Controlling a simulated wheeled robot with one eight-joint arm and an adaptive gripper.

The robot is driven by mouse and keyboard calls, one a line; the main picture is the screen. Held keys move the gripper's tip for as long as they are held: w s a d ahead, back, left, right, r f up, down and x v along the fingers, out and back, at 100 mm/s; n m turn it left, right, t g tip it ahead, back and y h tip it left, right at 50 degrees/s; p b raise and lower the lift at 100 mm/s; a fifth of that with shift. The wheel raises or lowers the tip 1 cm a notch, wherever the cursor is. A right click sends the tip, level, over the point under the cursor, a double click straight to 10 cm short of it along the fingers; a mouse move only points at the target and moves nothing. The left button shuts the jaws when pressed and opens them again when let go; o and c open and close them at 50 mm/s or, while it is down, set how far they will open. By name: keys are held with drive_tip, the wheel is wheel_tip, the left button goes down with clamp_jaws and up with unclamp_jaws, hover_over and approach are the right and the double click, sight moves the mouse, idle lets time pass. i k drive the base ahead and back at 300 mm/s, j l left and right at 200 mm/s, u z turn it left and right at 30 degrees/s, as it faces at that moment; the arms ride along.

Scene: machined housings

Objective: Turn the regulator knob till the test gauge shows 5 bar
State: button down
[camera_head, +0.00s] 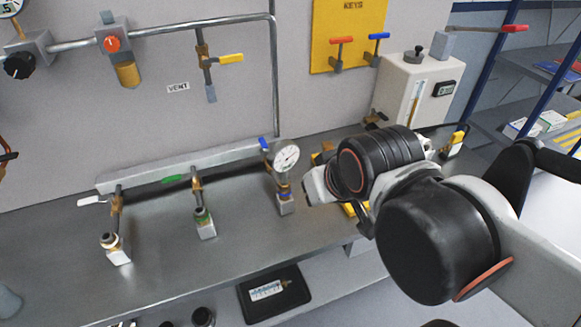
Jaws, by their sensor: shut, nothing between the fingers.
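The black regulator knob (18,65) is on the wall pipe at the far left, below a round gauge (10,7) cut off by the top left corner. That gauge has a dark readout whose visible end looks like ".5". A second, white-faced dial gauge (286,158) stands on a fitting on the bench; its needle is too small to read. I cannot tell which one is the test gauge. My gripper (366,218) is right of the bench gauge, far from the knob, mostly hidden by my arm. It is shut and empty.
Bench valve fittings (204,219) stand left of the dial gauge. A white tank (413,88) stands behind my arm. A black tray (274,294) lies in front. The left bench is mostly clear.

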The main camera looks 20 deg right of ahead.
sight(19, 65)
drive_tip(key=j+u, duration=0.2)
drive_tip(key=u, duration=0.15)
drive_tip(key=k+j+u, duration=0.1)
drive_tip(key=u, duration=0.25)
drive_tip(key=i+j, duration=0.05)
drive_tip(key=j, duration=0.05)
